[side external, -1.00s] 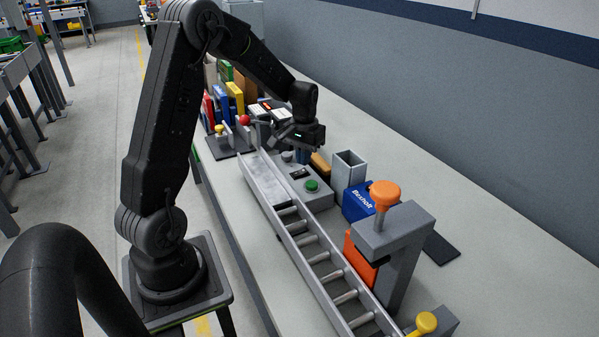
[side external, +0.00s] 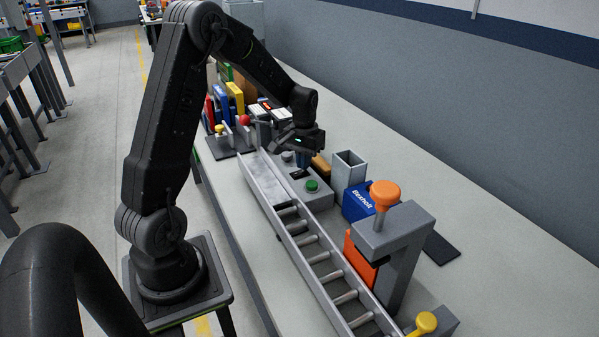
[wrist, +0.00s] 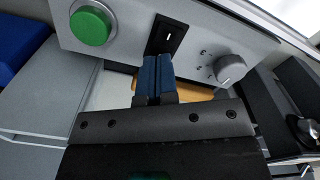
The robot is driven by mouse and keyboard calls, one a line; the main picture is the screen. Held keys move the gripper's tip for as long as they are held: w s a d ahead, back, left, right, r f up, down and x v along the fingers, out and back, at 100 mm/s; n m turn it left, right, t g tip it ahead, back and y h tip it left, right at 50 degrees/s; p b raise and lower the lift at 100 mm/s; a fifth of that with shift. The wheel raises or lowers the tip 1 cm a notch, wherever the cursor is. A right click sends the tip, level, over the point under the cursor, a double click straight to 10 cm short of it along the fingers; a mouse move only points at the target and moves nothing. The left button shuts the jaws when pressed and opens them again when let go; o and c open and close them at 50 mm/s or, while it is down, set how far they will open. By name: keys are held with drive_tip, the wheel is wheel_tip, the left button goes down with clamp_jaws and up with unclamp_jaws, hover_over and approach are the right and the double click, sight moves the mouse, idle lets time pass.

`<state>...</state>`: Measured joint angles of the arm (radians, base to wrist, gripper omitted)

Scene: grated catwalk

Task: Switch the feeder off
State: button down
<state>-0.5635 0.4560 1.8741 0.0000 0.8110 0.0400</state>
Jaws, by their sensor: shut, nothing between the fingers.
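The grey control box (side external: 322,199) stands on the bench beside the conveyor. It carries a green button (side external: 311,186), a black rocker switch and a grey knob (wrist: 230,68). In the wrist view the rocker switch (wrist: 169,36) sits between the green button (wrist: 91,25) and the knob, with a small white mark on it. My gripper (side external: 302,170) is shut and empty, low over the box. In the wrist view its blue fingertips (wrist: 158,58) are at the rocker's lower edge and hide part of it. I cannot tell whether they touch it.
The conveyor (side external: 318,262) with rollers runs along the box's near side. A grey open bin (side external: 348,170), a blue box (side external: 357,203) and a grey post with an orange knob (side external: 384,193) stand to the right. Bench space at the far right is clear.

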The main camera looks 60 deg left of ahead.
drive_tip(key=shift+f, duration=0.65)
drive_tip(key=shift+r, duration=3.55)
drive_tip(key=shift+d+r, duration=0.2)
drive_tip(key=s+d+r+m+t, duration=0.2)
drive_tip(key=s+d+r, duration=0.3)
drive_tip(key=s+d, duration=0.3)
drive_tip(key=s+d+r+m+t, duration=0.3)
drive_tip(key=s+d, duration=0.6)
drive_tip(key=d, duration=0.5)
wheel_tip(320, 180, up, 3)
drive_tip(key=shift+s+d+f+m+t, duration=0.15)
drive_tip(key=shift+s+d+m+t, duration=0.2)
drive_tip(key=shift+m, duration=0.15)
